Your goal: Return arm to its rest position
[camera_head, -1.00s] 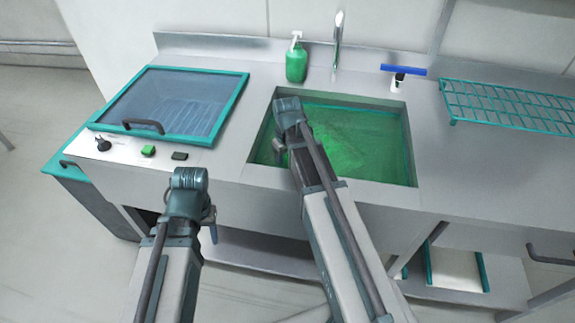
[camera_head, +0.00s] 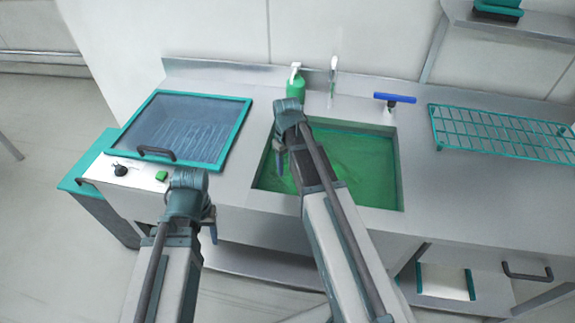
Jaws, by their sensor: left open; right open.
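My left gripper (camera_head: 212,230) hangs in front of the counter's front edge. Its small fingers point down and hold nothing visible. My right gripper (camera_head: 280,162) points down over the left part of the sink (camera_head: 390,133) and is open. It shows no object between its fingers. Both arms come up from the bottom of the picture, bent at the wrist. The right arm covers part of the sink, so its fingertips' height above the green liquid (camera_head: 360,170) cannot be told.
The counter holds a glass-lidded unit (camera_head: 245,115) at left, a green soap bottle (camera_head: 296,88) and tap (camera_head: 333,75) behind the sink, a blue-handled squeegee (camera_head: 395,98), and a teal wire rack (camera_head: 500,132) at right. A wall shelf (camera_head: 515,27) is above. Floor at left is clear.

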